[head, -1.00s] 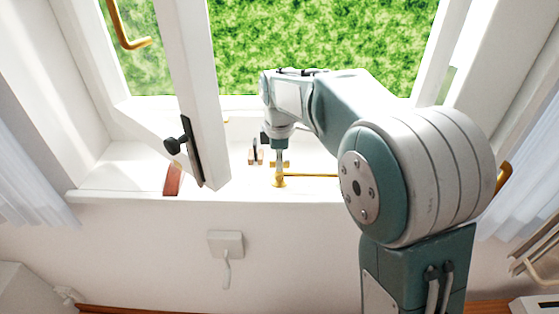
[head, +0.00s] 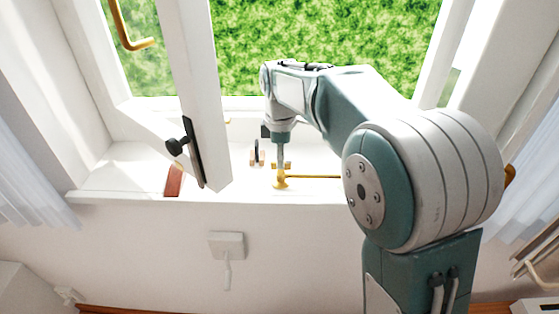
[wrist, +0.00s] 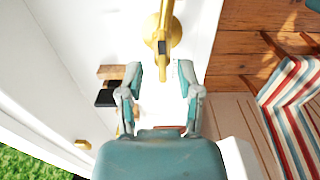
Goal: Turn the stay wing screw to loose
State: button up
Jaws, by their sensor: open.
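The brass window stay (head: 312,177) lies along the sill, with a brass fitting (head: 280,182) at its left end. In the wrist view the brass fitting (wrist: 163,32) has a rounded end and a dark slot. I cannot clearly make out the wing screw's wings or how they are turned. My gripper (head: 280,158) points down just above this fitting. In the wrist view my gripper (wrist: 159,70) is open, its two fingers apart. The brass end sits just beyond and between the fingertips, with no clear contact. The fingers are hardly visible in the head view.
A small wood-and-black object (head: 257,154) stands on the sill close left of my gripper. A reddish object (head: 174,180) is further left. A striped chair (wrist: 290,95) is on the floor.

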notch_tip(320, 180, up, 10)
jog(key=shift+a, duration=0.15)
dwell(0.4)
